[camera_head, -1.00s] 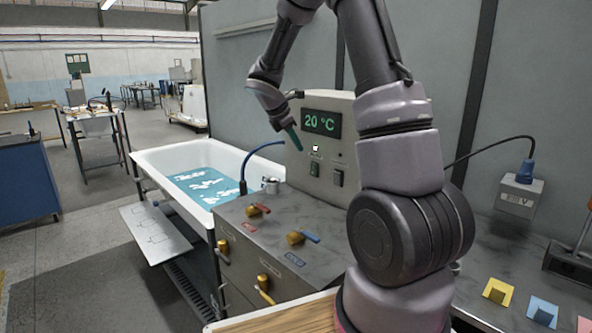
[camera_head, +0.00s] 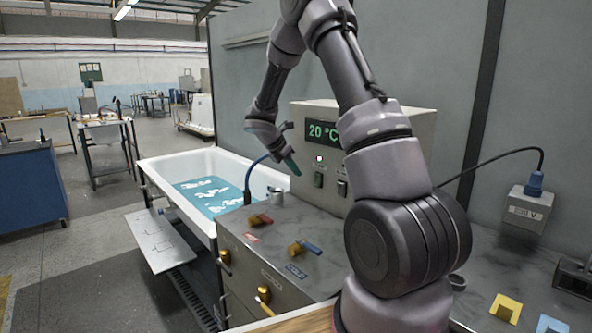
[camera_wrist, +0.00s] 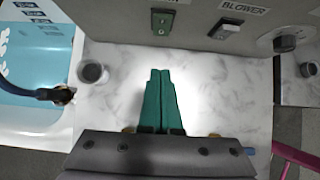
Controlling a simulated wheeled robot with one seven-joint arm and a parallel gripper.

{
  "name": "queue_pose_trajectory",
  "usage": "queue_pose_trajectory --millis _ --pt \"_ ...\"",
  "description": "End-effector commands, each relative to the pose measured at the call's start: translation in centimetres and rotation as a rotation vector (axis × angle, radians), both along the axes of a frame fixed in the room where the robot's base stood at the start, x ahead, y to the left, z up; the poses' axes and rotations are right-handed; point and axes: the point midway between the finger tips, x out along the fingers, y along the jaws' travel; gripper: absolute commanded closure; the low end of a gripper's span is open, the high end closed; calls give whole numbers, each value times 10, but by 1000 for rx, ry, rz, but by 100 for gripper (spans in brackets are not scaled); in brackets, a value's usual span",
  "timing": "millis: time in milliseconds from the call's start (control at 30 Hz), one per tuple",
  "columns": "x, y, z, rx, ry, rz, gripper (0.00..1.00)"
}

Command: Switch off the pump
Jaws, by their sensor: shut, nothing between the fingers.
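A green rocker switch (camera_head: 319,180) sits low on the front of the grey control box (camera_head: 420,125), with a small pale lit lamp (camera_head: 319,159) above it. In the wrist view the green switch (camera_wrist: 162,21) is at the top, its label cut off. My gripper (camera_head: 295,172) has green fingers pressed together and empty. It points at the box just left of the switch in the head view, apparently without touching. In the wrist view my gripper (camera_wrist: 160,72) ends below the green switch, above the grey worktop. Whether the switch is on or off cannot be told.
A second switch (camera_wrist: 225,29) labelled BLOWER is right of the green one, with a round knob (camera_wrist: 291,40) further right. A metal cup (camera_wrist: 92,73) and a blue hose (camera_wrist: 45,95) are at left. The bathtub (camera_head: 165,168) holds blue water. Red and blue valve handles are on the worktop.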

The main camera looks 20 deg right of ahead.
Motion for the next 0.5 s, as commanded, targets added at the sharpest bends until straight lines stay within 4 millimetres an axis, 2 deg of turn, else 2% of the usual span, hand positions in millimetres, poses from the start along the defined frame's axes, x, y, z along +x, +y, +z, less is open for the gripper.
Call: queue_pose_trajectory --millis 100,300,500 --pt "5 -17 -23 -1 5 -4 100" --pt "13 -40 -56 1 4 -2 100" --pt "24 -66 -58 1 -1 -2 100"
